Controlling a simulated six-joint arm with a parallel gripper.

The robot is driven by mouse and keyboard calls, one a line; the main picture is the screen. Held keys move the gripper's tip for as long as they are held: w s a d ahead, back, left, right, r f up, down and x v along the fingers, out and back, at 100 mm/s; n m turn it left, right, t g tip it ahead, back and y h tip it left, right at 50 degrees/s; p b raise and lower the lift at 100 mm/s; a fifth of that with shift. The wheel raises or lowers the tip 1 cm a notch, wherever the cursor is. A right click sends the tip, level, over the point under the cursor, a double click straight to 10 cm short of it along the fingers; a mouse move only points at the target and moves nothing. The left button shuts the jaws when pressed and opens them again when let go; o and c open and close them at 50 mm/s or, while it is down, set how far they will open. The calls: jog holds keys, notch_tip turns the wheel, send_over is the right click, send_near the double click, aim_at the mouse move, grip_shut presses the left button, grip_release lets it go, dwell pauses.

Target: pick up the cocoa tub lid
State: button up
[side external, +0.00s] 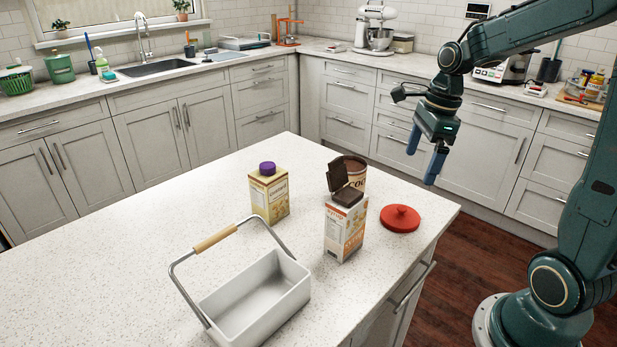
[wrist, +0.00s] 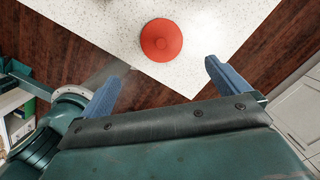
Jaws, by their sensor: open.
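In the wrist view the lid (wrist: 161,40) is ahead of the fingers, near the counter's corner. The cocoa tub (side external: 354,172) is brown and cream, stands without its lid, and is partly hidden behind a carton. My gripper (side external: 424,161) is open and empty, above and to the right of the lid, apart from it. Its blue fingers also show in the wrist view (wrist: 160,90), spread wide.
An orange and white carton (side external: 345,228) with a raised dark flip top stands left of the lid. A yellow carton with a purple cap (side external: 269,193) is farther left. A white basket (side external: 256,303) with a wooden handle is at front. Counter (side external: 130,250) left is clear.

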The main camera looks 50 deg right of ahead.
send_over(402, 208)
jog(key=shift+s+d+f, duration=0.15)
jog(key=shift+f, duration=2)
jog(key=shift+s+d+f, duration=0.1)
jog(key=shift+s+f, duration=0.05)
jog(key=shift+f, duration=1.95)
jog(key=shift+f, duration=0.1)
jog(key=shift+w+a+f, duration=0.1)
jog(key=shift+w+f, duration=0.1)
jog(key=shift+f, duration=1.05)
jog(key=shift+w+a+f, duration=0.1)
jog(key=shift+w+f, duration=0.05)
jog(key=shift+f, duration=1.1)
jog(key=c, duration=0.8)
